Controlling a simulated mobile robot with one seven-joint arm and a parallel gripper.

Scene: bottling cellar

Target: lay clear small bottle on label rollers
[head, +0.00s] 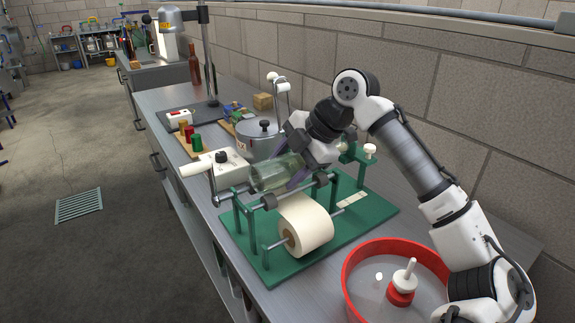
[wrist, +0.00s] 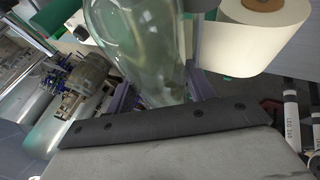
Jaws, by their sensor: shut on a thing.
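The clear small bottle (head: 275,172) is a pale green see-through glass bottle, lying roughly level over the label rollers. My gripper (head: 297,176) is shut on it, with its fingers on either side of the glass. The bottle also fills the upper middle of the wrist view (wrist: 140,45). The label rollers (head: 268,202) are dark rollers on a green frame (head: 262,259). The bottle is at or just above them; I cannot tell whether it touches. A cream label roll (head: 309,226) hangs below, and it also shows in the wrist view (wrist: 256,40).
A red-rimmed round tub (head: 348,270) holding a red and white piece stands at the front right. A grey metal pot (head: 257,139), a white box with a handle (head: 229,171) and coloured stoppers (head: 196,142) stand behind. The block wall (head: 450,85) borders the bench on the right.

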